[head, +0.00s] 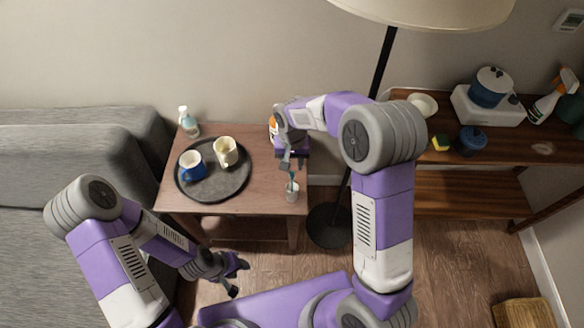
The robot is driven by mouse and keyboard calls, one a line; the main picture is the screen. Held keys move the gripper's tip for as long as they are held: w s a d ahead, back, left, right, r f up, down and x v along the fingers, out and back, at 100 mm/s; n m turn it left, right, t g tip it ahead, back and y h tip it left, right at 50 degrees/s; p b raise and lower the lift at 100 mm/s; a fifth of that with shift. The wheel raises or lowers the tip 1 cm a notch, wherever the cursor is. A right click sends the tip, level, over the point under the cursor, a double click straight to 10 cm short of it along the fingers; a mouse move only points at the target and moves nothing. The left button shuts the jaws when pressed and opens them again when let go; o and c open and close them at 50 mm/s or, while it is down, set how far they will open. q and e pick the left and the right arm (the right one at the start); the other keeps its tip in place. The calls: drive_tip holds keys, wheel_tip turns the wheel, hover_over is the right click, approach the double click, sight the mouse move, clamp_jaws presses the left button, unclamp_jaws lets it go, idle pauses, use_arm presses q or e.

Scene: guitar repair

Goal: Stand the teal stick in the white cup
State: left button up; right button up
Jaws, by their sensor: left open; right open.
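The small white cup (291,196) stands near the right front corner of the wooden side table. The teal stick (292,184) shows at the cup's mouth, roughly upright, with its lower part hidden in the cup. My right gripper (291,168) is open just above the stick, pointing down. Whether its fingers touch the stick is too small to tell. My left gripper (236,279) is open and empty, low in front of the table.
A dark round tray (207,193) on the table (260,200) carries a blue mug (191,167) and a cream mug (226,152). A bottle (188,123) stands at the back left. A floor lamp's pole (380,65) rises right of the table, near a shelf (470,158).

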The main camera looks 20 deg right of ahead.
wheel_tip(320, 180, up, 5)
drive_tip(key=p, duration=0.1)
drive_tip(key=s+a+f+n+y, duration=0.1)
drive_tip(key=s+f, duration=0.4)
drive_tip(key=f, duration=0.4)
drive_tip(key=s+a+f+y, duration=0.1)
drive_tip(key=s+f+y, duration=0.1)
drive_tip(key=s+f, duration=0.5)
drive_tip(key=s+a+f+y, duration=0.1)
drive_tip(key=s+f, duration=0.6)
drive_tip(key=s, duration=0.2)
drive_tip(key=shift+a+f+t, duration=0.3)
drive_tip(key=shift+a, duration=0.1)
drive_tip(key=shift+r+p, duration=0.95)
drive_tip(key=shift+p, duration=0.15)
